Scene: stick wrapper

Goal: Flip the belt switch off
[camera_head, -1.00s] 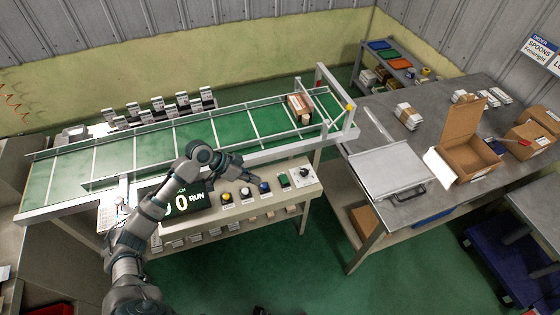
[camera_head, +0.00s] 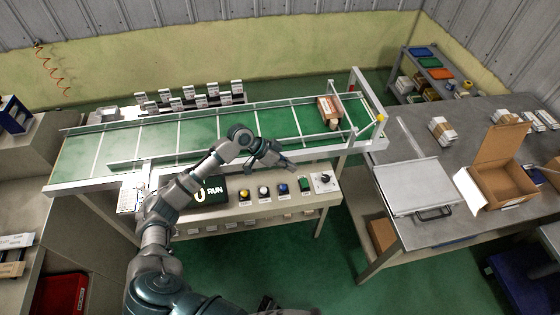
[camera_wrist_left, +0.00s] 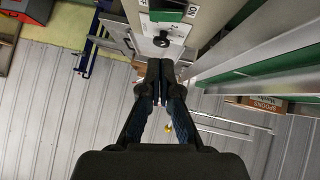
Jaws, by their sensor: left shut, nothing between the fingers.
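A black rotary knob on a white plate (camera_head: 324,181) sits at the right end of the control panel (camera_head: 262,207); which way it points is hard to read. The knob also shows in the left wrist view (camera_wrist_left: 161,41), just beyond my fingertips. A green switch (camera_head: 305,184) is left of it. The panel's display (camera_head: 212,192) shows "RUN". My left gripper (camera_head: 291,166) is shut and empty, above the panel near the green switch and knob. In the left wrist view its fingers (camera_wrist_left: 160,80) are together, apparently short of the knob. My right gripper is not seen.
Blue (camera_head: 283,189), white (camera_head: 264,192) and yellow (camera_head: 244,195) buttons line the panel. The green conveyor belt (camera_head: 200,133) runs behind, carrying a brown box (camera_head: 329,108). A grey table (camera_head: 400,235) with an open carton (camera_head: 500,180) stands right.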

